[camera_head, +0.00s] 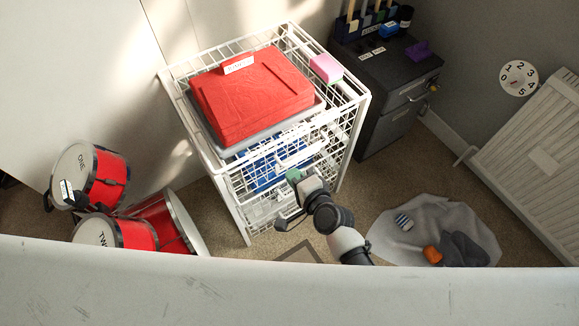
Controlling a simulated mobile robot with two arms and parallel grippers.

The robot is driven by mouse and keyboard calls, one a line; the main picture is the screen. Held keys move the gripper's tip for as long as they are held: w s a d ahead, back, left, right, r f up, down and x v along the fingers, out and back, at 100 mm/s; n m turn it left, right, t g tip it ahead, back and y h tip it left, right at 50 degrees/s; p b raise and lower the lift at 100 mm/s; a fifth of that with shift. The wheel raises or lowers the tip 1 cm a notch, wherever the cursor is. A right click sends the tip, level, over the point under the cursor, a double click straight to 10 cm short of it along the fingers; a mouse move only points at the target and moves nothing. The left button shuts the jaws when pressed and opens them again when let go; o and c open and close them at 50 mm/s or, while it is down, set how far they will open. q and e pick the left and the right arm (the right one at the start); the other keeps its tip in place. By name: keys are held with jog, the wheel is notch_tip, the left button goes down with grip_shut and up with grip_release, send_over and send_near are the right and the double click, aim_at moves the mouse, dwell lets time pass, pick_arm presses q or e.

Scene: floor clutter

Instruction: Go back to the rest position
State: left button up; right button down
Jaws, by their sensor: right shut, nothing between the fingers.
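My right gripper (286,213) is at the front of a white wire-basket rack (236,208), low on its front side. It is shut and holds nothing that I can see. My right arm, grey and black, rises to it from the bottom middle of the view, behind a pale ledge. My left gripper is not in view.
A red folded stack (255,95) and a pink block (326,68) lie on the rack. Red drums (110,178) stand at left. A dark cabinet (395,95) stands behind right. A grey cloth (420,222) with small items lies on the carpet. A pale ledge (290,285) crosses the front.

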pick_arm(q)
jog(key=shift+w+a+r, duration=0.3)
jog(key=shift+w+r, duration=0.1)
pick_arm(e)
jog(key=v, duration=0.5)
jog(key=shift+s+d, duration=0.2)
jog(key=shift+s, duration=0.05)
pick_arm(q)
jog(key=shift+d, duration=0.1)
